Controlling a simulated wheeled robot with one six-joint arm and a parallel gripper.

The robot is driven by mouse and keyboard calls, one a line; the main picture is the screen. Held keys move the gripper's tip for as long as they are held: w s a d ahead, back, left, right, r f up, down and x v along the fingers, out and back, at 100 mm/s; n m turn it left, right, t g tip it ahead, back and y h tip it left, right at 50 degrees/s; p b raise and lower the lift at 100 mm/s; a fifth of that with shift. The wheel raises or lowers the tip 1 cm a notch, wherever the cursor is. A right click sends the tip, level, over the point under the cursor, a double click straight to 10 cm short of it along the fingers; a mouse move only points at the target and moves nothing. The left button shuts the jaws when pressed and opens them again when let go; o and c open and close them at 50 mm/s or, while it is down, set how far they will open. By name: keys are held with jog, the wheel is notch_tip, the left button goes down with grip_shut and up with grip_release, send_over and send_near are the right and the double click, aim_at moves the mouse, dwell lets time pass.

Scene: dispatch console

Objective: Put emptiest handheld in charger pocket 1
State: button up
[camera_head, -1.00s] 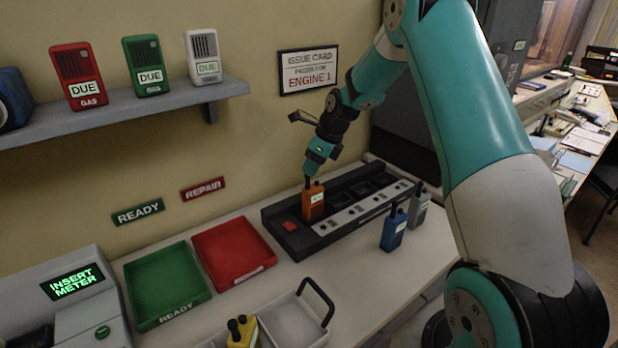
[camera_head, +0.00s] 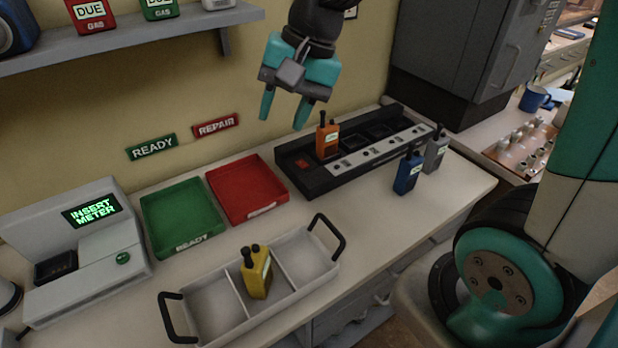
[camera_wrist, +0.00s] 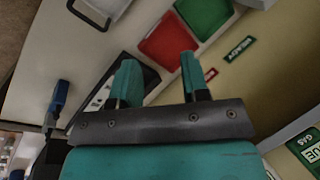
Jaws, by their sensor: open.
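An orange handheld (camera_head: 327,138) stands upright in the left-end pocket of the black charger (camera_head: 300,178); the pockets to its right look empty. A blue handheld (camera_head: 408,172) and a grey handheld (camera_head: 435,152) stand upright on the counter in front of the charger's right end. A yellow handheld (camera_head: 256,272) stands in the middle section of the white carrier (camera_head: 213,302). My gripper (camera_head: 286,112) is open and empty, in the air above and left of the orange handheld. Its fingers show in the wrist view (camera_wrist: 158,78). The handhelds' charge readings are too small to read.
A green READY tray (camera_head: 184,243) and a red tray (camera_head: 246,214) lie left of the charger. A grey meter station (camera_head: 85,250) reading INSERT METER stands at left. The carrier's black handles stick up. A shelf (camera_head: 130,37) holds gas meters above.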

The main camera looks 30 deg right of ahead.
jog(key=s+a+n, duration=0.2)
jog(key=s+n, duration=0.4)
jog(key=s, duration=0.1)
jog(key=s+a+n+g, duration=0.1)
jog(key=s+a+n, duration=0.1)
jog(key=s+n, duration=0.5)
jog(key=shift+s+a+f, duration=0.3)
jog(key=shift+a+f, duration=0.05)
